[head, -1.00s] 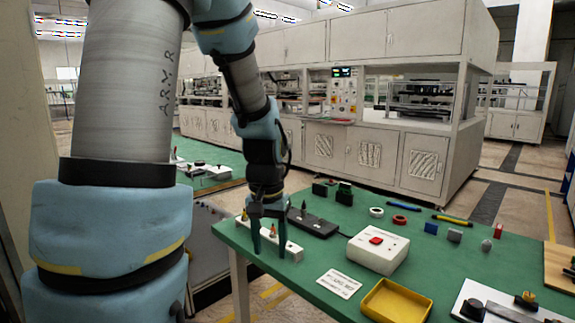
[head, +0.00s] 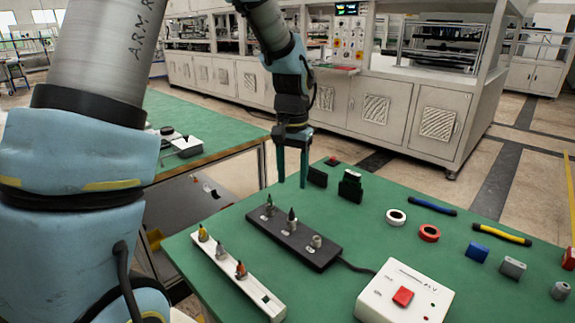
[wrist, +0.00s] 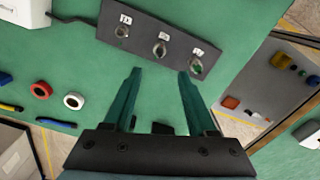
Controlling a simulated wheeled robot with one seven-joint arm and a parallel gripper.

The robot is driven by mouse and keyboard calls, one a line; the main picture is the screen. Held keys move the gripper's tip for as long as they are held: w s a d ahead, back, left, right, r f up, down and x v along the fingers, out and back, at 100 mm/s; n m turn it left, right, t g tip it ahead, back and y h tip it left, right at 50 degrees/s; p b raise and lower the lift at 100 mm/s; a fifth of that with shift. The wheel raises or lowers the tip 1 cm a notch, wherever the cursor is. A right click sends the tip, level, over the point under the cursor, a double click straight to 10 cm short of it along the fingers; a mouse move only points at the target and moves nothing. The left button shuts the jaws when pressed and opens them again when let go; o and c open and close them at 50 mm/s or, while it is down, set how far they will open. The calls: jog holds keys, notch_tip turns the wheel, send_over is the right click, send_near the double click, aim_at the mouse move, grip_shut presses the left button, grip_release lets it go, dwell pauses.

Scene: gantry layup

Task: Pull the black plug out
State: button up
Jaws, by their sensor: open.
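The black plug (head: 292,216) stands upright in the middle place of a dark socket strip (head: 315,255). A dark grey plug (head: 269,206) stands at the strip's far end and a short grey fitting (head: 317,242) at the cable end. My gripper (head: 292,184) points down with its fingers apart and empty, beyond the strip's far end in the head view. In the wrist view the strip (wrist: 178,58) lies ahead of my fingertips (wrist: 160,73). The middle position (wrist: 160,48) is roughly in line with the gap, with nothing between the fingers.
A white strip (head: 262,299) with yellow, grey and red plugs lies left of the dark strip. A white box with a red button (head: 404,297) is to the right. Dark blocks (head: 350,187) and tape rings (head: 396,217) lie towards the back of the green table.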

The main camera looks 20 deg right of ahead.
aim_at(292, 217)
notch_tip(292, 217, down, 10)
jog(key=shift+s+f+p, duration=0.1)
jog(key=shift+p, duration=0.85)
grip_shut()
dwell(0.4)
dwell(1.3)
